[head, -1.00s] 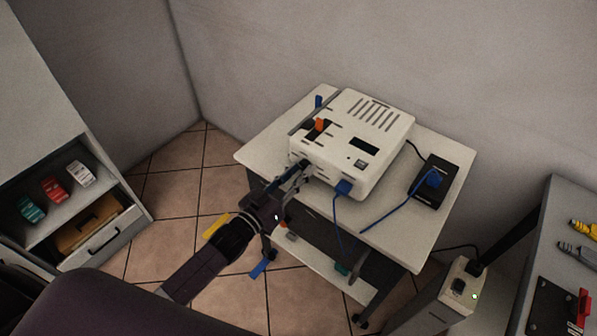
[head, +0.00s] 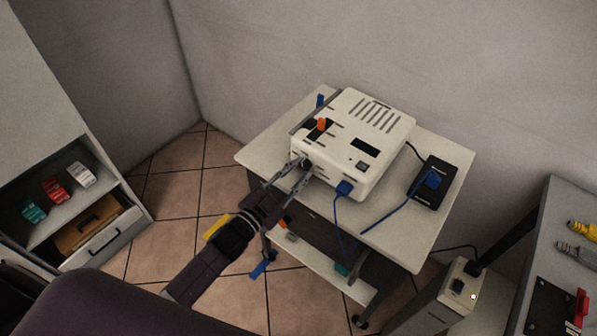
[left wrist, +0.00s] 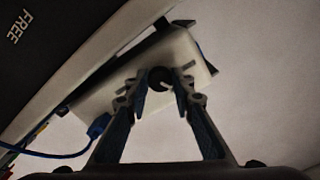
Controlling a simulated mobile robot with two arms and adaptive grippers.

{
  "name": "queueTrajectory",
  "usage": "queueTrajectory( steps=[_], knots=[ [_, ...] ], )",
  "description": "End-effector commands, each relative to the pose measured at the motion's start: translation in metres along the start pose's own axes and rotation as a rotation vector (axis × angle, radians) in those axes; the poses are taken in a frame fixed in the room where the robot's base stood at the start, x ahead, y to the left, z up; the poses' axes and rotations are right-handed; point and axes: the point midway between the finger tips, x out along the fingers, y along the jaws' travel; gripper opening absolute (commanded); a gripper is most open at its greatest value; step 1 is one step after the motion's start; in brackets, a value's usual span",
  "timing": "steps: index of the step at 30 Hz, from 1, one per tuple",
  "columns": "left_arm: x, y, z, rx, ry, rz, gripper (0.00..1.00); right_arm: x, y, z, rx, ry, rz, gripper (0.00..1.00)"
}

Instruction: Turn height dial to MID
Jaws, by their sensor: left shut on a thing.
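The white box-shaped device (head: 352,140) stands on the cart. Its dark round dial (head: 306,163) is on the front face near the left corner; it also shows in the left wrist view (left wrist: 160,77). My left gripper (head: 299,172) reaches up to it from the lower left, one finger on each side. In the left wrist view its fingertips (left wrist: 161,88) are shut on the dial. A small pale mark shows on the dial, but I cannot read any dial setting. My right gripper is out of view.
The white cart top (head: 262,152) has free room at its front right. A blue plug (head: 344,187) sits in the device front, right of the dial, with its cable hanging. A black power block (head: 434,180) lies at right. A dark panel marked FREE (left wrist: 45,45) is close in the wrist view.

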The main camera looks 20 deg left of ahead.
Motion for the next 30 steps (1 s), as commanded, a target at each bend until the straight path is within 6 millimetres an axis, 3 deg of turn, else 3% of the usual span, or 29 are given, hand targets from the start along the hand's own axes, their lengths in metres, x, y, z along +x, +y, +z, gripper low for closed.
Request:
queueTrajectory(
  steps=[1,12,26,27,30],
  knots=[
    [-0.0042,0.0066,0.0121,0.023,-0.027,0.01,0.0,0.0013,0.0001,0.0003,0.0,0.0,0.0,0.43],
    [-0.0045,0.0071,0.0122,0.138,-0.027,0.013,0.0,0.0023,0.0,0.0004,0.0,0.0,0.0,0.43],
    [-0.0045,0.0078,0.012,0.146,-0.026,0.015,0.0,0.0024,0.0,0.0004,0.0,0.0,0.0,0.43],
    [-0.0045,0.0079,0.012,0.146,-0.026,0.015,0.24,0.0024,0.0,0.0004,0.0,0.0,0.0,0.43],
    [-0.0044,0.0078,0.0117,0.146,-0.025,0.015,0.35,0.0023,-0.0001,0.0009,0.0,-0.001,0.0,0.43]
  ],
)
